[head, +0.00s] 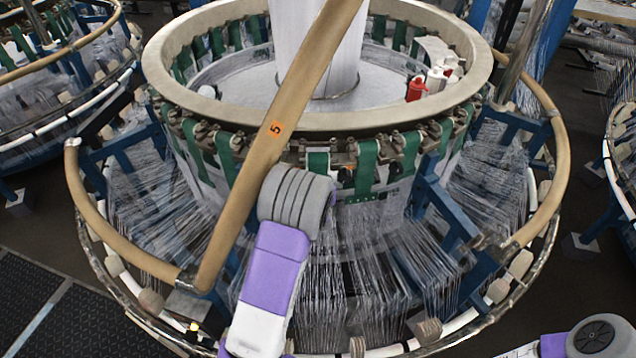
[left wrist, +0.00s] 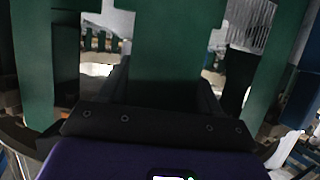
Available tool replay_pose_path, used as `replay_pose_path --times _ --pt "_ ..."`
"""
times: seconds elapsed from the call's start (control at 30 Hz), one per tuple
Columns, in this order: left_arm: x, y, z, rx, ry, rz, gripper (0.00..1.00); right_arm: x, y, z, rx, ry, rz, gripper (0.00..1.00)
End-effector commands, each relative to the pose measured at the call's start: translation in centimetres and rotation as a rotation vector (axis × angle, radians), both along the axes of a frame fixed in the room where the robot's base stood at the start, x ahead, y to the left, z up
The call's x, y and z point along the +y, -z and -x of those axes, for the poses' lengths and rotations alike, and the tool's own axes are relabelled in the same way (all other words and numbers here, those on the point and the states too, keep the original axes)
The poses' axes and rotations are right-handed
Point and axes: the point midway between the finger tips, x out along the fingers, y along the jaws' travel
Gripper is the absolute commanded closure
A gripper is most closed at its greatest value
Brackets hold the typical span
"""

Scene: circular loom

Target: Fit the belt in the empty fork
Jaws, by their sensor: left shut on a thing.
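In the left wrist view my left gripper (left wrist: 165,85) has its dark fingers on either side of a wide green belt (left wrist: 165,45) and is shut on it. The belt hangs upright, with more green belts (left wrist: 32,65) to its left and right. In the head view green belts (head: 363,168) hang in a row below the pale ring (head: 400,118). I cannot pick out the empty fork. My right gripper is out of view.
A tan bar (head: 272,140) marked 5 crosses in front of the ring, close to my left arm. Blue frames (head: 432,195) and fine white threads (head: 375,260) surround the drum. A red bottle (head: 416,88) and white bottles stand inside the ring. Another loom (head: 62,70) is at left.

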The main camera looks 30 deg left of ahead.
Motion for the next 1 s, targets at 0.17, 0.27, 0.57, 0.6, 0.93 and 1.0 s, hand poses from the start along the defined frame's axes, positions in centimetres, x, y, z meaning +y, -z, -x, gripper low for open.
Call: replay_pose_path --times 0.17,0.27,0.57,0.6,0.93,1.0 --pt "0.0 -0.1 0.0 -0.002 0.0 0.0 1.0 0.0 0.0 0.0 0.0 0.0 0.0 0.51" --pt "0.1 -0.1 -0.1 -0.003 0.0 -0.001 1.0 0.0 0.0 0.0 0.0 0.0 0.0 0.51" --pt "0.8 0.0 -1.3 -0.003 -0.001 -0.001 1.0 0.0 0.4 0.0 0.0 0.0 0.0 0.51" --pt "0.9 0.0 -1.5 -0.002 -0.001 -0.001 1.0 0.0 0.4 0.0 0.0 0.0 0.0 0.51" --pt "1.8 0.0 -2.9 -0.003 -0.001 -0.001 1.0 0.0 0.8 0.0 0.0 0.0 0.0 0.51" --pt "1.8 -0.1 -3.1 -0.002 -0.001 -0.002 0.33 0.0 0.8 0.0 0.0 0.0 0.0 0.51"
